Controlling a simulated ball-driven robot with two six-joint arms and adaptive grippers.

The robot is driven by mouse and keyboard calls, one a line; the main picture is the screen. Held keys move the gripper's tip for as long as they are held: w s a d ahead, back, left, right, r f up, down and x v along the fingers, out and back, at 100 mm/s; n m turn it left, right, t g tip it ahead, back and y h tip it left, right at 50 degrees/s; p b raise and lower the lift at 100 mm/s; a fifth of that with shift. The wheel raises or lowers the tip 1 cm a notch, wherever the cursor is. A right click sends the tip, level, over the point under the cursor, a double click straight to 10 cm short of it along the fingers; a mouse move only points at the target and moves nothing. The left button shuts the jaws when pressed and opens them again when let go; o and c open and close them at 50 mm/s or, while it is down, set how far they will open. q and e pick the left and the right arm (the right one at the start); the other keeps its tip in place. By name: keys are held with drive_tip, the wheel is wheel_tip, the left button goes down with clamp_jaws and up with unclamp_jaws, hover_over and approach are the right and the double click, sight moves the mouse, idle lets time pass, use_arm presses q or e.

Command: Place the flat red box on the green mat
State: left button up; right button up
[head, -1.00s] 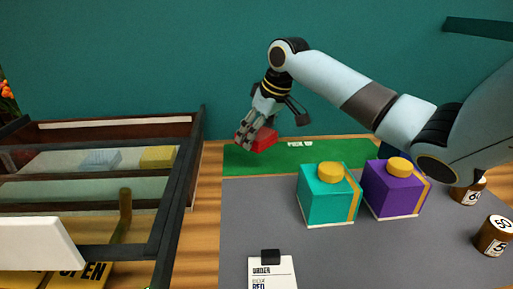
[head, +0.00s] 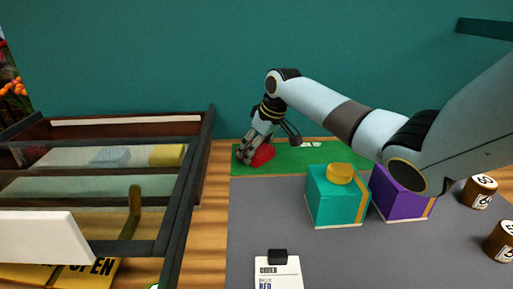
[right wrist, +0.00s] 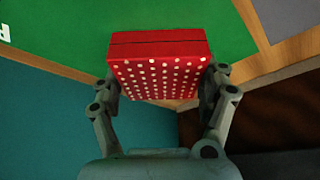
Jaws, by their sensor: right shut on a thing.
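The flat red box (head: 262,155) is in my right gripper (head: 258,160) at the left end of the green mat (head: 345,154) in the head view. In the right wrist view the red box (right wrist: 158,62), with white dots on one face, sits between the two fingers of the right gripper (right wrist: 162,88), which is shut on it. The green mat (right wrist: 190,15) shows behind the box there. I cannot tell whether the box touches the mat. My left gripper is not in view.
A dark-framed case (head: 200,150) stands at the left. Brown jars (head: 480,192) are at the right.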

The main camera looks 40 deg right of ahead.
drive_tip(key=o, duration=1.3)
drive_tip(key=v, duration=1.2)
drive_tip(key=shift+r, duration=0.1)
